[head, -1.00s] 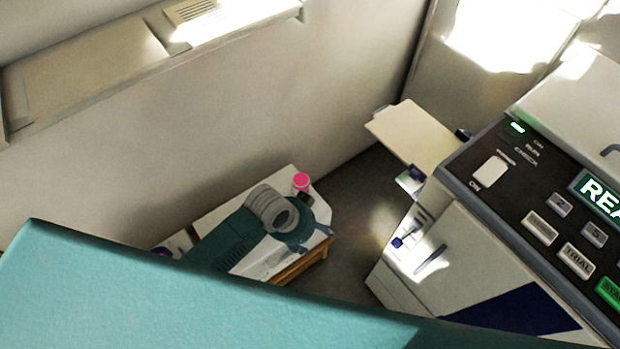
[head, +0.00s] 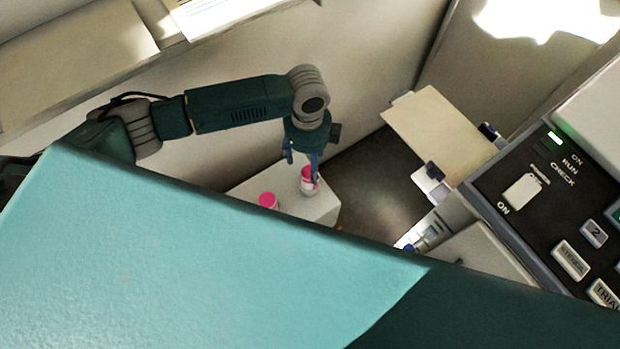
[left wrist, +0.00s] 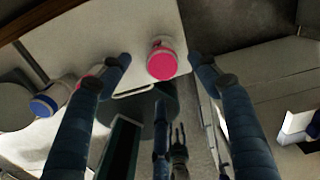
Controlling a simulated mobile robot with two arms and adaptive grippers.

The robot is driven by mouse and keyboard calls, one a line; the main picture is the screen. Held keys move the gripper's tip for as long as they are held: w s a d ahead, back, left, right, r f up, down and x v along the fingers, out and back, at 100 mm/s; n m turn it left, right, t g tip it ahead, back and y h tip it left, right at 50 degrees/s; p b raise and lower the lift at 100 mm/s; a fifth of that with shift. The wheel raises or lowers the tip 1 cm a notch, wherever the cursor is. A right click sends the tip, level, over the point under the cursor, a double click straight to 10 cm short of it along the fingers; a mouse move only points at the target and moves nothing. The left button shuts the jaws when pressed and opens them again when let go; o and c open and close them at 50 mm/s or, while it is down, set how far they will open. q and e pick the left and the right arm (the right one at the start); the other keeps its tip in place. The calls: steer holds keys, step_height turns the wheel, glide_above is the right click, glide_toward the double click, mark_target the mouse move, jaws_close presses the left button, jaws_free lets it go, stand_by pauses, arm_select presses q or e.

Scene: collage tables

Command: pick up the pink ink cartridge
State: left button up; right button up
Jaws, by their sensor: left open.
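A white cartridge with a pink cap (head: 309,174) stands near the far corner of a small white table (head: 316,209). It also shows from above in the left wrist view (left wrist: 162,62). My left gripper (head: 302,160) points down over it, open. In the left wrist view its blue fingers lie to either side of the cartridge, with gaps between. A second pink-capped cartridge (head: 268,200) stands farther left on the table, and in the left wrist view a finger partly hides it. Dark jointed parts at the bottom of that view may be my right gripper.
A blue-capped cartridge (left wrist: 44,105) is at the left in the left wrist view. A copier-like machine with a button panel (head: 560,190) and a beige tray (head: 437,133) is on the right. The wall is behind the table, with bare floor between table and machine.

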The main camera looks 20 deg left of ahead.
mark_target(309, 171)
arm_select(q)
step_height(309, 171, down, 6)
steer(key=shift+d+f, duration=0.15)
steer(key=shift+f, duration=0.1)
steer(key=shift+c, duration=0.5)
steer(key=shift+r, duration=0.1)
jaws_close()
